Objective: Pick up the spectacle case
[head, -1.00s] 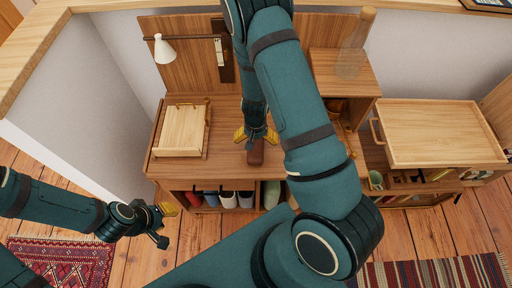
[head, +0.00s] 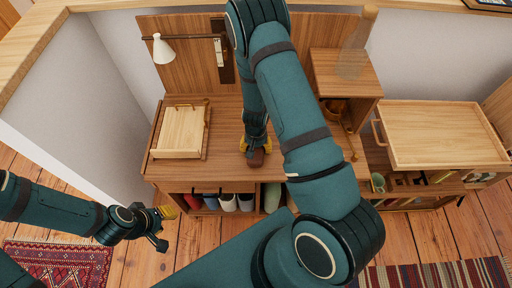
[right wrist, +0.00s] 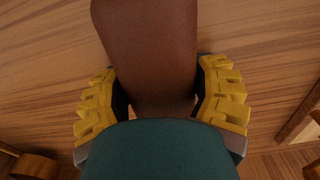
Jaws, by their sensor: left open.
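The spectacle case is a brown, smooth, rounded oblong. In the head view its near end (head: 256,158) shows at the front of the wooden desk top, below my right gripper (head: 256,148). In the right wrist view the case (right wrist: 152,50) runs from the top edge down between the two yellow-padded fingers of my right gripper (right wrist: 162,100). The fingers lie close along both sides; I cannot tell whether both press on it. Its lower end is hidden behind my gripper body. My left gripper (head: 163,226) is open and empty, low at the left, away from the desk.
A pale wooden tray (head: 180,132) lies on the desk, left of the case. A white lamp (head: 163,50) hangs at the back panel. Books (head: 228,202) stand on the shelf below. A raised box unit (head: 345,75) and a large light tray (head: 440,132) are to the right.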

